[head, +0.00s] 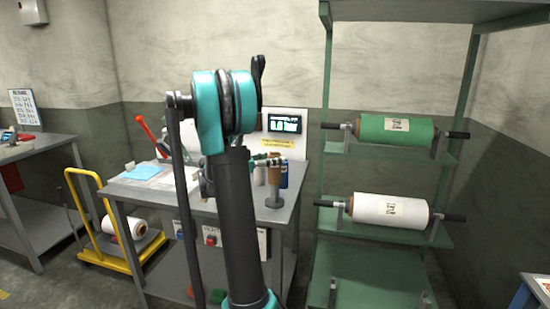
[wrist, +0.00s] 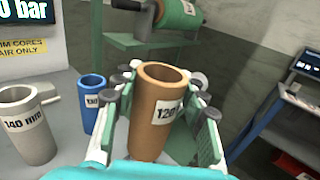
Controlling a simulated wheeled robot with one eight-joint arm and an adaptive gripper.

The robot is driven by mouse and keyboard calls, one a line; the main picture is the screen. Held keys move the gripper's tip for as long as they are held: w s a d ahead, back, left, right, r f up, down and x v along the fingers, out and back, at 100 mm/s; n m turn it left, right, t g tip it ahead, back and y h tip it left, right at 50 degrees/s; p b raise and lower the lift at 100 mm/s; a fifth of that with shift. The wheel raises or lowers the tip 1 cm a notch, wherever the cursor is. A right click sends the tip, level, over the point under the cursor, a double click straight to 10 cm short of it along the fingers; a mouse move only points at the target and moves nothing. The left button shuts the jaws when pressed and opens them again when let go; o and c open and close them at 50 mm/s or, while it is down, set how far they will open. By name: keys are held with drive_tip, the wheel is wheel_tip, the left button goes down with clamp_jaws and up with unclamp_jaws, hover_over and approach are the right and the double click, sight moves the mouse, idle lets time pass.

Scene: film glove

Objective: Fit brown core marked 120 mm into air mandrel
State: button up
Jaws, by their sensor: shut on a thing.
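The brown core (wrist: 150,125), a hollow tube with a label that starts with 120, stands between the fingers of my gripper (wrist: 163,88) in the wrist view. The gripper is shut on it, and the core's open end faces the camera. In the head view the brown core (head: 273,176) shows small beside my gripper (head: 266,161) at the bench's right end. A grey upright piece with a round base (head: 275,201) stands just below it; I cannot tell whether they touch. I cannot pick out the air mandrel with certainty, as my arm hides part of the bench.
A blue core (wrist: 94,103) and a grey core marked 140 mm (wrist: 30,130) stand left of my gripper. A display (wrist: 25,12) reads 0 bar at its visible end. A green rack (head: 385,177) with green and white rolls stands right of the bench (head: 150,196).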

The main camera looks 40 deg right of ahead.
sight(275, 178)
drive_tip(key=shift+f, duration=4.15)
drive_tip(key=o, duration=1.2)
drive_tip(key=shift+o, duration=0.2)
drive_tip(key=shift+a, duration=0.1)
drive_tip(key=w+a, duration=0.2)
drive_tip(key=a, duration=0.9)
drive_tip(key=shift+a, duration=0.35)
